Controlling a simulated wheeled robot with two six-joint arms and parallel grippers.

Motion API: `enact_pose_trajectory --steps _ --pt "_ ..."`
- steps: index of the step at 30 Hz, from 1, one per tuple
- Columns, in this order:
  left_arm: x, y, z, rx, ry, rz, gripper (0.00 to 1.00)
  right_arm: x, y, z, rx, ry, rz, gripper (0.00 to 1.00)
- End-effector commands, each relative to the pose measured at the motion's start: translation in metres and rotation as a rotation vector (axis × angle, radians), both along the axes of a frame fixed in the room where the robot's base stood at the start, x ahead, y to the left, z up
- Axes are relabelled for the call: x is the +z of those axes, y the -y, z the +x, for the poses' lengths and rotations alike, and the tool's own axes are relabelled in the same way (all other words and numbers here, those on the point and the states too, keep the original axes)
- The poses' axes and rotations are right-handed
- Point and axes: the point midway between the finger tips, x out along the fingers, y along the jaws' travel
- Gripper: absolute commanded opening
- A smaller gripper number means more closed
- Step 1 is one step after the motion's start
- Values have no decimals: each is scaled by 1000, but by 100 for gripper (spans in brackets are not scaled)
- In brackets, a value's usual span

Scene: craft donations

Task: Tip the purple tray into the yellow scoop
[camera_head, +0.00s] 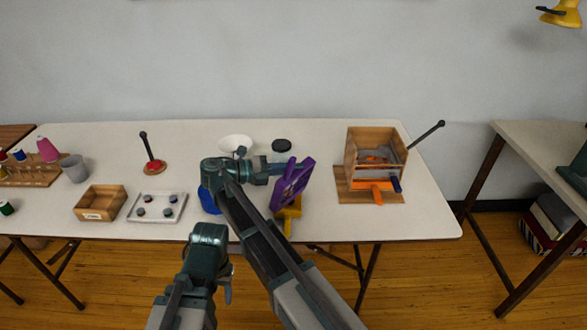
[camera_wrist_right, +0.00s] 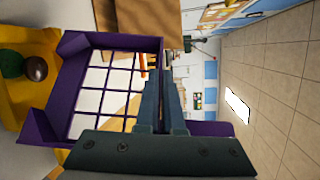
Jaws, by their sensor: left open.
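The purple tray (camera_head: 291,184) is tilted steeply on edge above the table's front. In the right wrist view the tray (camera_wrist_right: 150,43) shows a purple rim around a grid of pale cells. My right gripper (camera_head: 279,168) is shut on the tray's rim; its fingers (camera_wrist_right: 160,92) show in the wrist view. The yellow scoop (camera_head: 288,216) is just below the tray, partly hidden by it and my right arm. In the wrist view the scoop (camera_wrist_right: 18,110) holds a green and a dark brown round piece. My left gripper (camera_head: 208,236) is low at the front edge, its fingertips not clearly visible.
A blue bowl (camera_head: 207,201) is partly behind my right arm. A white bowl (camera_head: 235,142) and a dark-lidded jar (camera_head: 281,147) stand behind. A wooden box (camera_head: 376,147) is at right; a button tray (camera_head: 157,219) and wooden bin (camera_head: 101,203) are at left.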

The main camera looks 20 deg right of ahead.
Motion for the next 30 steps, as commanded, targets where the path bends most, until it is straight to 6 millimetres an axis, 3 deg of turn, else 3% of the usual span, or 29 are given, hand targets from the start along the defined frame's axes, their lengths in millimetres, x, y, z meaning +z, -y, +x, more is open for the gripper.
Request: enact_pose_trajectory --steps 13,21,30 --pt "65 0 0 0 0 0 50 65 0 0 0 0 0 0" --pt "71 0 0 1 0 0 50 70 0 0 0 10 7 0" --pt "127 0 0 1 0 0 50 91 1 -2 1 268 181 0"
